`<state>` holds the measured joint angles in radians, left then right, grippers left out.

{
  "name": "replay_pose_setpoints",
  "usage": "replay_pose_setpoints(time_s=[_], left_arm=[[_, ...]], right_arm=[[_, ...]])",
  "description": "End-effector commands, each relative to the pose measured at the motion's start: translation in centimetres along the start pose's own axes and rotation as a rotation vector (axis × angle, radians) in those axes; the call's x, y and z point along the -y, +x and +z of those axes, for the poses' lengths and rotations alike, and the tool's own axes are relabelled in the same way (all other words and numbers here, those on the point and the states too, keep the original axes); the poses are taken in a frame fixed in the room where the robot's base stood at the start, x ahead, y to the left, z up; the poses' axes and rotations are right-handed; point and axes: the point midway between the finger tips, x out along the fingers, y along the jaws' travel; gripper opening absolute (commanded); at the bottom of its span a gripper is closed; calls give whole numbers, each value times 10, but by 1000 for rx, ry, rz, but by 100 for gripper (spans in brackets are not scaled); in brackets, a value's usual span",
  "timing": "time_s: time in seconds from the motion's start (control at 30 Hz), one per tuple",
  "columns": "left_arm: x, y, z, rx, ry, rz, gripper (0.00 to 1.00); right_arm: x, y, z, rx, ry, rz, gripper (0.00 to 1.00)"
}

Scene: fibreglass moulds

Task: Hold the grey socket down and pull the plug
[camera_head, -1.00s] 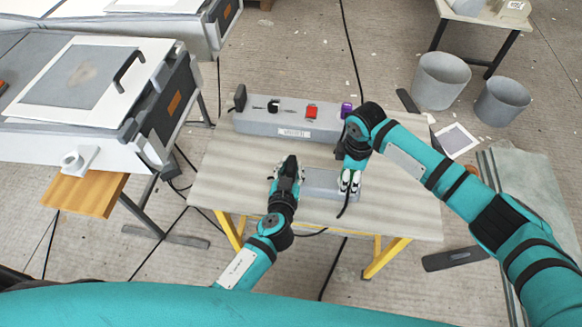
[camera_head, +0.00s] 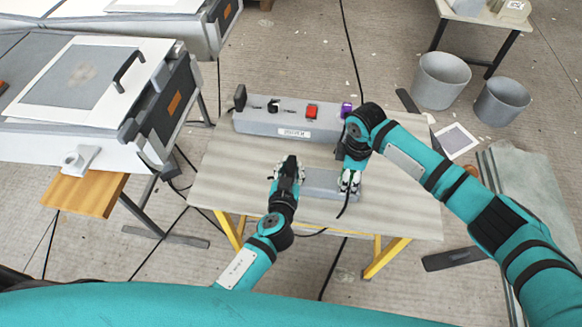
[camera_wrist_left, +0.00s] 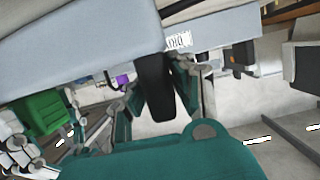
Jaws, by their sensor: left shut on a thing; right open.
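The grey socket (camera_head: 318,183) is a long block lying near the front of the bench; it fills the upper left of the left wrist view (camera_wrist_left: 70,40). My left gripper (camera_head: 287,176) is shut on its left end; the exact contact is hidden. A green block, seemingly the plug (camera_wrist_left: 45,115), shows at the socket's far end in the left wrist view. My right gripper (camera_head: 349,184) is open, with pale fingers at the socket's right end, beside or around the green block. My right wrist hides most of the plug in the head view. A black cable hangs below there.
A grey control box (camera_head: 290,122) with a red switch (camera_head: 311,112) and a purple part (camera_head: 346,109) stands behind the socket on the wooden bench (camera_head: 235,185). A mould table (camera_head: 95,85) is at left. Grey bins (camera_head: 440,82) stand at right.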

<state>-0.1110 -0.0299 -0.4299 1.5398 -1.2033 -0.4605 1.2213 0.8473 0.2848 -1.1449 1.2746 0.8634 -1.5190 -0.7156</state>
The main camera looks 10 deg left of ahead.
Motion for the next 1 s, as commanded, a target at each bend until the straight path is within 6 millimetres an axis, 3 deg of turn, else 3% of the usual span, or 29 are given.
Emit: replay_pose_setpoints(time_s=[0.13,0.63,1.0], left_arm=[[0,0,1,2,0,0,0],[0,0,1,2,0,0,0],[0,0,1,2,0,0,0]], right_arm=[[0,0,0,0,0,-1,65],[0,0,0,0,0,0,0],[-1,-8,0,-1,0,1,0]])
